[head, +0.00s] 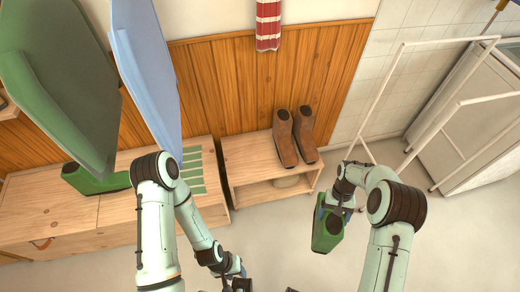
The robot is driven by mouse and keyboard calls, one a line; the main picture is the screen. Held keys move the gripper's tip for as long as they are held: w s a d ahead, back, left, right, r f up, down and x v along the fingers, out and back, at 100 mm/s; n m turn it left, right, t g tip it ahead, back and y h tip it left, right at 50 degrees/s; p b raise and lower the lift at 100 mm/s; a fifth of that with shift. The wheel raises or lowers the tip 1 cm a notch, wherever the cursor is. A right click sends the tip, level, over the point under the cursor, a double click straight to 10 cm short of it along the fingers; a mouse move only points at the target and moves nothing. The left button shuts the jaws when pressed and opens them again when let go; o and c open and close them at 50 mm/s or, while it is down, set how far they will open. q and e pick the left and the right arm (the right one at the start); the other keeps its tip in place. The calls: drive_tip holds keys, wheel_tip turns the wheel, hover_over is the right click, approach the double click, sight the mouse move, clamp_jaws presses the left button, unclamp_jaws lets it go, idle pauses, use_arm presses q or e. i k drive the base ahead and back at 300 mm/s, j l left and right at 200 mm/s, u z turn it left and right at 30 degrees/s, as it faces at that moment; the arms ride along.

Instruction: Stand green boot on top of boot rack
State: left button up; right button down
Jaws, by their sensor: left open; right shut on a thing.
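A green boot (328,232) with a dark opening is held off the floor at the right, in front of the boot rack. My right gripper (336,207) is shut on it; the fingertips are partly hidden. The wooden boot rack (243,158) stands against the panelled wall, with two brown boots (290,138) side by side on the right part of its top. The left part of the top is bare. A second green boot (95,180) lies on the wooden bench at the left. My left gripper (238,285) is open and low at the bottom edge, partly cut off.
The wooden bench (60,215) runs along the left, with a green slatted patch (185,170) near the rack. A green hanging (60,80) and a blue hanging (147,75) block part of the left. White rails (385,95) stand at the right. Floor before the rack is clear.

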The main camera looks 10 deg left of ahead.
sight(236, 158)
drive_tip(key=i+u, duration=0.1)
drive_tip(key=u, duration=0.25)
drive_tip(key=l+u, duration=0.15)
drive_tip(key=u, duration=0.2)
drive_tip(key=i+l+u, duration=0.15)
drive_tip(key=u, duration=0.15)
drive_tip(key=i+l+u, duration=0.15)
drive_tip(key=u, duration=0.3)
drive_tip(key=i+l+u, duration=0.2)
drive_tip(key=u, duration=0.2)
drive_tip(key=i+l+u, duration=0.25)
drive_tip(key=l, duration=0.15)
